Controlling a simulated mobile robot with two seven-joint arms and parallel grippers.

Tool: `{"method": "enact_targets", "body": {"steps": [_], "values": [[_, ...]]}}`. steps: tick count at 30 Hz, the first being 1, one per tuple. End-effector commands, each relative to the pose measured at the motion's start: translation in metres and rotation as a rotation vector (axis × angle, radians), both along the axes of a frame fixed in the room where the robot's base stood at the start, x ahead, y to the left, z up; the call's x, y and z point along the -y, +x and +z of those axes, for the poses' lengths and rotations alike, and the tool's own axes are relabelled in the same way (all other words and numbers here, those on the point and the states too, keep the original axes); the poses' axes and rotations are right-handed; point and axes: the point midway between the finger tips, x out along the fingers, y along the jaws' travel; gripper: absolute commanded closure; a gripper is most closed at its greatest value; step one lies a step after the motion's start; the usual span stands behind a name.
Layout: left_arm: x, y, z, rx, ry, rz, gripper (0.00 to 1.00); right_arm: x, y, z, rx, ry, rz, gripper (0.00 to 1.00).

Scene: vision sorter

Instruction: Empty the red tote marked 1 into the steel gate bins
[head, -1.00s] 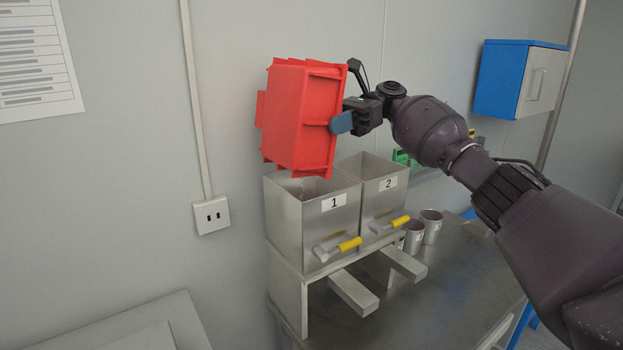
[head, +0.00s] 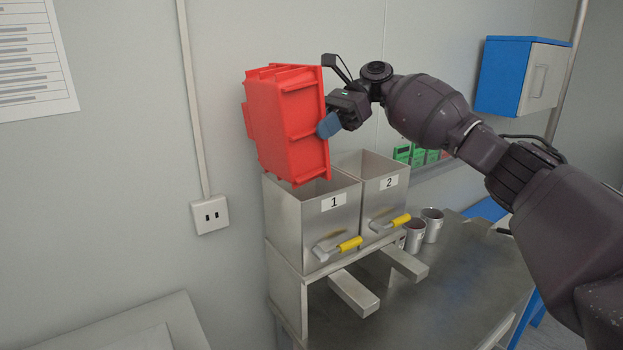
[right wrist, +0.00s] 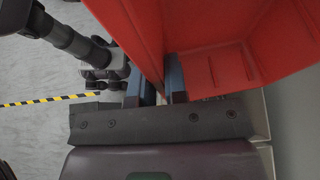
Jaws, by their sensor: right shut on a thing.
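The red tote (head: 285,125) is held tilted steeply on its side above steel gate bin 1 (head: 330,228). Its low end hangs just over the bin's open top. No number shows on the faces I see. My right gripper (head: 328,125) is shut on the tote's wall at its right side. In the right wrist view the tote's wall (right wrist: 135,35) runs between the blue fingers, and the inside (right wrist: 225,75) that shows looks empty. Steel gate bin 2 (head: 383,205) stands beside bin 1. Both have yellow-gripped handles. The bins' insides are mostly hidden.
Two metal cups (head: 432,225) stand on the steel table (head: 430,290) right of the bins. Green items (head: 415,154) sit behind on a shelf. A blue and grey wall cabinet (head: 520,77) hangs at upper right. The wall is close behind the tote.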

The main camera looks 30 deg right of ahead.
Motion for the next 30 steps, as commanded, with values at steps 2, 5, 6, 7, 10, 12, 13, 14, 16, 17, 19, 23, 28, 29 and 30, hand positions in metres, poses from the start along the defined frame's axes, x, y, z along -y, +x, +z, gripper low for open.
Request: {"method": "enact_targets", "body": {"steps": [2, 5, 6, 7, 10, 12, 13, 14, 16, 17, 19, 23, 28, 29, 30], "values": [[0.003, 0.000, 0.001, 0.000, -0.006, 0.000, 0.52, -0.007, -0.002, 0.002, 0.015, -0.050, 0.003, 1.00], [0.003, 0.000, 0.001, 0.001, -0.007, 0.001, 0.52, -0.019, -0.004, 0.000, 0.026, -0.095, 0.005, 1.00], [0.003, 0.000, 0.000, 0.000, -0.005, 0.001, 0.52, -0.023, -0.005, -0.001, 0.031, -0.116, 0.003, 1.00], [0.002, 0.000, 0.000, 0.000, -0.004, 0.001, 0.52, -0.026, -0.006, -0.001, 0.034, -0.131, 0.004, 1.00], [0.001, 0.000, 0.000, -0.001, -0.002, 0.000, 0.52, -0.037, -0.008, -0.003, 0.046, -0.183, 0.003, 1.00], [0.001, 0.000, -0.001, -0.001, -0.002, 0.000, 0.52, -0.044, -0.009, 0.000, 0.059, -0.232, 0.003, 1.00], [0.001, 0.000, -0.001, -0.001, -0.002, 0.000, 0.52, -0.046, -0.010, 0.001, 0.066, -0.257, 0.002, 1.00], [0.001, 0.000, -0.001, -0.001, -0.002, 0.000, 0.52, -0.049, -0.010, 0.003, 0.071, -0.279, 0.002, 1.00], [0.001, 0.000, -0.001, 0.000, -0.002, 0.000, 0.52, -0.055, -0.012, 0.005, 0.084, -0.337, 0.002, 1.00], [0.001, 0.000, -0.001, 0.000, -0.002, 0.000, 0.52, -0.057, -0.012, 0.002, 0.086, -0.360, 0.001, 1.00], [0.001, 0.000, -0.002, 0.000, -0.002, 0.000, 0.52, -0.062, -0.013, -0.002, 0.099, -0.414, 0.000, 1.00], [0.001, -0.001, -0.002, 0.000, -0.002, 0.000, 0.52, -0.072, -0.015, -0.006, 0.123, -0.516, -0.001, 1.00], [0.001, 0.000, -0.002, 0.000, -0.002, 0.000, 0.52, -0.086, -0.018, -0.004, 0.156, -0.661, -0.002, 1.00], [0.001, -0.001, -0.002, 0.000, -0.002, 0.000, 0.52, -0.089, -0.019, -0.003, 0.164, -0.687, -0.001, 1.00], [0.001, 0.000, -0.003, 0.000, -0.002, 0.000, 0.52, -0.092, -0.020, -0.003, 0.171, -0.722, -0.003, 1.00]]}}
